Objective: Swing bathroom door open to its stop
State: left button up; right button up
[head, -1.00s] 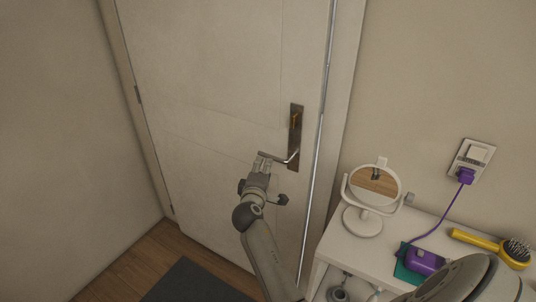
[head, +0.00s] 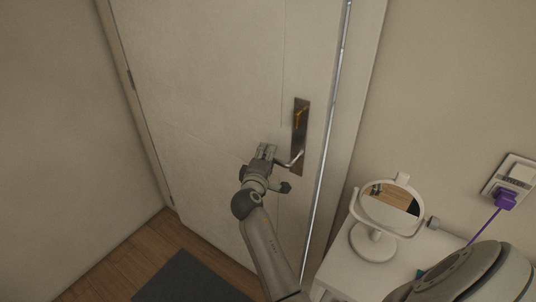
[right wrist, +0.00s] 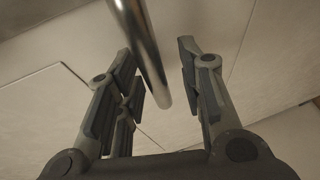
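The pale door (head: 215,90) fills the middle of the head view, with hinges on its left edge. It looks closed or nearly so; I cannot tell which. A dark bronze handle plate (head: 301,125) sits near its right edge, with a metal lever (head: 289,164) pointing left. My right gripper (head: 267,152) is at the lever's free end. In the right wrist view the lever (right wrist: 144,50) runs between the two spread fingers (right wrist: 160,75), with gaps visible on either side. My left gripper is not in view.
A white round mirror (head: 390,207) stands on a white cabinet top (head: 338,262) at right, close to the door frame. A purple plug (head: 506,199) is in the wall socket (head: 518,173). A dark mat (head: 190,280) lies on the wooden floor (head: 150,240) before the door.

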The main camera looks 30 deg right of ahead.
jog(key=shift+s+a+r, duration=0.1)
jog(key=shift+a, duration=0.05)
jog(key=shift+s+a, duration=0.1)
jog(key=shift+c, duration=2.1)
grip_shut()
jog(key=shift+n+p, duration=0.4)
jog(key=shift+p, duration=0.4)
jog(key=shift+d+f+n+g+p, duration=0.2)
jog(key=shift+f+n+g+p, duration=0.5)
jog(key=shift+p, duration=0.55)
pick_arm(q)
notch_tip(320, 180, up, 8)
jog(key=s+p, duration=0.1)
jog(key=p, duration=0.2)
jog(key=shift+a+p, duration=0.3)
jog(key=shift+p, duration=0.1)
pick_arm(e)
jog(key=f+n, duration=0.1)
jog(key=s+f+n+g, duration=0.1)
jog(key=f+n+g, duration=0.1)
jog(key=shift+s+d+f, duration=0.1)
jog(key=shift+s+d, duration=0.1)
jog(key=shift+d, duration=0.05)
